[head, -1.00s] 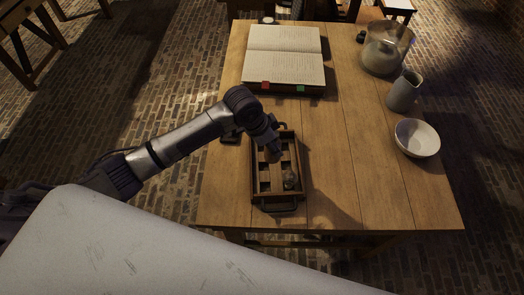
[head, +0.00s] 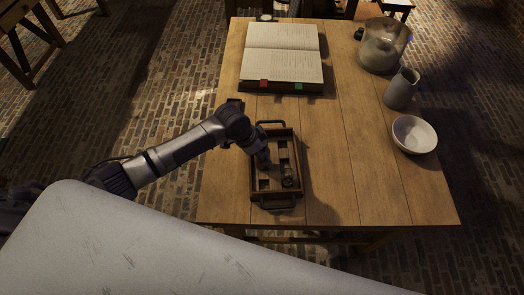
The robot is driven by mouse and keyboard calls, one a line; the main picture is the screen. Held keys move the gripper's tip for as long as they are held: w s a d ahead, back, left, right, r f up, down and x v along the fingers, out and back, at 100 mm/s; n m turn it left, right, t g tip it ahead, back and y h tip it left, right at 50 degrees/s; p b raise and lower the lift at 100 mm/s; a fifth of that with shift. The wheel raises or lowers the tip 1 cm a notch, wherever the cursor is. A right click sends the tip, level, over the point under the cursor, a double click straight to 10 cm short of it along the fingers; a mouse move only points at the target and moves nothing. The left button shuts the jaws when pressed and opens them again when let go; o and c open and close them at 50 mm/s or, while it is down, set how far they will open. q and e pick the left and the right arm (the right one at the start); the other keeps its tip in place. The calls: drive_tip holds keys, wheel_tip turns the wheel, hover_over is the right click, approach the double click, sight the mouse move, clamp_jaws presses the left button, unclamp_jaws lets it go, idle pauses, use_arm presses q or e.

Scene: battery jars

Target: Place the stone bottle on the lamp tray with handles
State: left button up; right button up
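The wooden lamp tray with handles (head: 276,196) sits near the front left of the table. It has a dark handle at its far end and another at its near end. Inside is a slatted or divided floor with dark openings. A small dark, rounded object (head: 287,177) stands in the tray's near right part; it may be the stone bottle, but it is too small and dim to be sure. My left gripper (head: 265,165) points down over the tray's middle, left of that object. Its fingers are too dark to read. My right gripper is not in view.
An open book (head: 283,52) lies behind the tray. A glass vessel (head: 384,45), a grey jug (head: 402,88) and a white bowl (head: 414,134) stand along the table's right side. The table between tray and bowl is clear.

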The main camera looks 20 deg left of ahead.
use_arm(q)
drive_tip(key=o, duration=0.3)
drive_tip(key=shift+r, duration=0.1)
drive_tip(key=shift+r, duration=0.25)
drive_tip(key=v, duration=1.1)
drive_tip(key=shift+s+r, duration=0.15)
drive_tip(key=shift+r, duration=0.2)
